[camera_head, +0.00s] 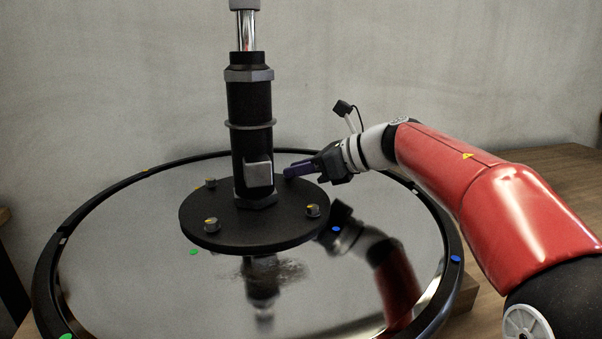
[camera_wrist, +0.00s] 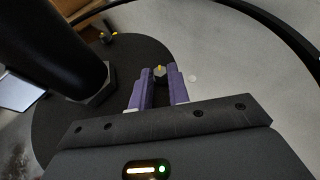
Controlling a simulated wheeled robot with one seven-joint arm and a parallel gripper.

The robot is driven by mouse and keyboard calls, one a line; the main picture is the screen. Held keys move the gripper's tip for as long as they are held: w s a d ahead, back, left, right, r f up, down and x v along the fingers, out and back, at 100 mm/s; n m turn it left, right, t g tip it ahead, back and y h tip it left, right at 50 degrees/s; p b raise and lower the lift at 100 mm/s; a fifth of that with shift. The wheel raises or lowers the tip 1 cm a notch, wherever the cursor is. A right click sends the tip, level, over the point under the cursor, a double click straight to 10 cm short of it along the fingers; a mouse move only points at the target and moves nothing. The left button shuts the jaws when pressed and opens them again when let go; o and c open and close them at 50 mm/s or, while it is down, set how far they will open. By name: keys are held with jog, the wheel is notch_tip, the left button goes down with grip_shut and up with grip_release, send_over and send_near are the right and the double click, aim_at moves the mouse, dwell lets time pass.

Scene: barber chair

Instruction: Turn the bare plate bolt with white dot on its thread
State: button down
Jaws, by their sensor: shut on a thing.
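My gripper (camera_head: 288,172) reaches in from the right, low over the black round plate (camera_head: 200,238). In the wrist view, its purple fingers (camera_wrist: 160,76) are shut on a small grey bolt (camera_wrist: 160,71) with a yellow mark on its top, near the plate's edge. A white dot (camera_wrist: 192,78) lies on the shiny disc just beside this bolt. The head view does not clearly show the held bolt; the fingers cover that spot. The bolt's thread is hidden.
Other yellow-marked bolts stand on the plate at the back left (camera_head: 211,182), front left (camera_head: 211,224) and right (camera_head: 313,210). A thick black column (camera_head: 250,110) rises from the plate's middle, close to my fingers. A black rim (camera_head: 45,250) rings the mirror-like disc (camera_head: 130,230).

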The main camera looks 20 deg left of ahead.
jog(key=shift+s+m+t, duration=0.3)
jog(key=shift+m+t, duration=0.5)
jog(key=shift+t, duration=0.1)
jog(key=t, duration=0.1)
jog(key=m+h+p, duration=0.1)
jog(key=m+t, duration=0.1)
jog(key=shift+s+a+r+t+h, duration=0.2)
jog(key=shift+s+t+h, duration=0.05)
jog(key=shift+t+h, duration=0.05)
jog(key=m+t+h+p, duration=0.1)
jog(key=m+p, duration=0.1)
jog(key=p, duration=0.1)
jog(key=shift+s+a+t, duration=0.1)
jog(key=shift+s+t, duration=0.05)
jog(key=shift+t, duration=0.25)
jog(key=m+t+h+p, duration=0.1)
jog(key=p, duration=0.1)
jog(key=shift+f+m+p, duration=0.15)
jog(key=shift+m+p, duration=0.15)
jog(key=shift+m, duration=0.1)
jog(key=shift+f, duration=0.1)
jog(key=c, duration=1.3)
grip_release()
jog(key=shift+c, duration=0.2)
jog(key=p+v, duration=0.1)
jog(key=v, duration=0.6)
jog(key=shift+s, duration=0.4)
